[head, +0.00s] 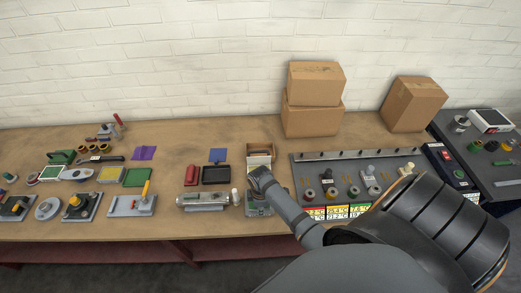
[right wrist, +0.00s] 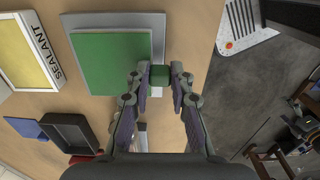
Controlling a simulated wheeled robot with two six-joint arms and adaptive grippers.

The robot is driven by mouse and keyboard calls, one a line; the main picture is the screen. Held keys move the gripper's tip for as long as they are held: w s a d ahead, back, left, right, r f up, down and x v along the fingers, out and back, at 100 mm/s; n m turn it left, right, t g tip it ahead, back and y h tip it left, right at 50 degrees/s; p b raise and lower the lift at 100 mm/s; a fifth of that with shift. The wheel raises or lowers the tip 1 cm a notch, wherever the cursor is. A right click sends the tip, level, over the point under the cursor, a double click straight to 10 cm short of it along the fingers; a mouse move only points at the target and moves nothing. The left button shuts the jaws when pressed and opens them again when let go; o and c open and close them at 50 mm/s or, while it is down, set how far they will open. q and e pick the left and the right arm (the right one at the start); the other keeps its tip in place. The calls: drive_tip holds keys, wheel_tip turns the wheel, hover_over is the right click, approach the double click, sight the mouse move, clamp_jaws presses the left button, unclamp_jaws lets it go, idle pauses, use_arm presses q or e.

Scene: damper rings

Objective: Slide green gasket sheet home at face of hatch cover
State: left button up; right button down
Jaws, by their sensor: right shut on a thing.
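The green gasket sheet (right wrist: 110,62) lies flat over a light grey plate, apparently the hatch cover (right wrist: 157,28), in the right wrist view. Grey margin shows along its top and right edges. My right gripper (right wrist: 160,76) is shut on a small green block or tab beside the sheet's lower right edge; I cannot tell whether it is joined to the sheet. In the head view my right gripper (head: 257,180) reaches over the hatch cover (head: 258,210) and hides much of it. My left gripper is not in view.
A black tray (head: 216,175), a blue sheet (head: 217,154) and a grey cylinder fixture (head: 203,199) sit to the left. A grey panel with rings (head: 346,160) lies to the right. Cardboard boxes (head: 311,119) stand behind.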

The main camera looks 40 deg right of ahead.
drive_tip(key=shift+f, duration=0.25)
idle(0.5)
drive_tip(key=c, duration=1.1)
unclamp_jaws()
wheel_tip(320, 180, up, 12)
